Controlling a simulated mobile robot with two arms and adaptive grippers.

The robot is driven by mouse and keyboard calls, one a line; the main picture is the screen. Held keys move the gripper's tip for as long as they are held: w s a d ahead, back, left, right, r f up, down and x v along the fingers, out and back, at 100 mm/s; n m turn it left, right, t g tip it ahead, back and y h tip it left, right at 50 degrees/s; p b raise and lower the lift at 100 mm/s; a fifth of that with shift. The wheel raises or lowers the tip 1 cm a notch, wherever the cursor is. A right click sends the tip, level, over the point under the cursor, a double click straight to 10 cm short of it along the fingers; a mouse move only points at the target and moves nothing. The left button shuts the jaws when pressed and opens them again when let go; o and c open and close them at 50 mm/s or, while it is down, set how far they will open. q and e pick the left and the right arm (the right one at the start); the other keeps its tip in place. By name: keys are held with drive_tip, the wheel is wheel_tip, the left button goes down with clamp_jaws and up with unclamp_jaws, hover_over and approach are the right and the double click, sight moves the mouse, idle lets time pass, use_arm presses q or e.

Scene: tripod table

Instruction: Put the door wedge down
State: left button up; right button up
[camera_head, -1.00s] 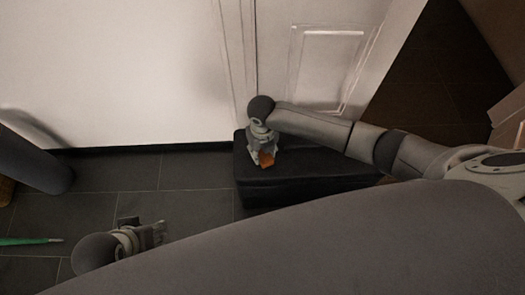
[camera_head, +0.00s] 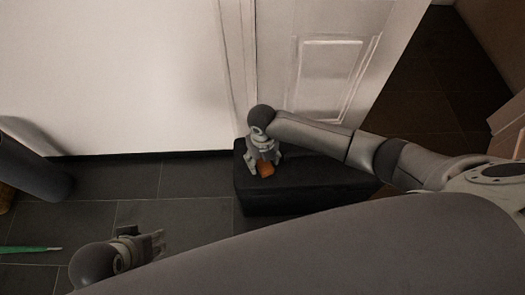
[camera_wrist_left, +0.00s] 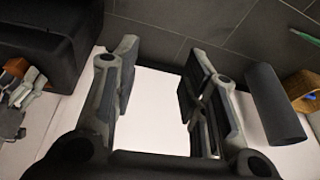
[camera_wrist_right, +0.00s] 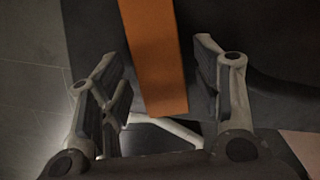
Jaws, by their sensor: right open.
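The orange door wedge (camera_head: 266,171) rests on top of the black padded bench (camera_head: 310,190), near its left end. My right gripper (camera_head: 264,164) is right above it, fingers spread on either side. In the right wrist view, the wedge (camera_wrist_right: 155,55) is a long orange block between the two open fingers (camera_wrist_right: 160,75), with gaps on both sides. My left gripper (camera_head: 158,240) is open and empty over the floor tiles at the lower left. Its spread fingers (camera_wrist_left: 160,75) also show in the left wrist view.
A white wall (camera_head: 110,75) and a white panelled door (camera_head: 340,75) stand behind the bench. A dark cylinder (camera_head: 30,170) and a green stick-like object (camera_head: 30,250) are at the left. Tiled floor (camera_head: 180,185) between them is clear.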

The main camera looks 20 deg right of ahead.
sight(262, 161)
drive_tip(key=shift+r+p, duration=1.65)
drive_tip(key=shift+r, duration=4.25)
drive_tip(key=s+a+f+m+t+y, duration=0.25)
drive_tip(key=s+a+f+m, duration=0.25)
drive_tip(key=m, duration=1.1)
use_arm(q)
drive_tip(key=s+x, duration=0.2)
drive_tip(key=x, duration=1)
drive_tip(key=shift+s+f+g, duration=0.15)
drive_tip(key=shift+f+g, duration=0.2)
drive_tip(key=shift+g, duration=0.05)
use_arm(e)
drive_tip(key=s+d+f+m+h, duration=0.1)
drive_tip(key=s+d+f+m, duration=0.2)
drive_tip(key=m, duration=0.6)
drive_tip(key=s+d+f+m+h, duration=0.1)
drive_tip(key=s+d+f+m, duration=0.2)
drive_tip(key=s+d+m, duration=0.5)
drive_tip(key=shift+d+f+m, duration=0.25)
drive_tip(key=shift+d+m, duration=0.15)
drive_tip(key=shift+m, duration=0.8)
use_arm(q)
drive_tip(key=shift+s, duration=0.1)
use_arm(e)
drive_tip(key=shift+s, duration=0.1)
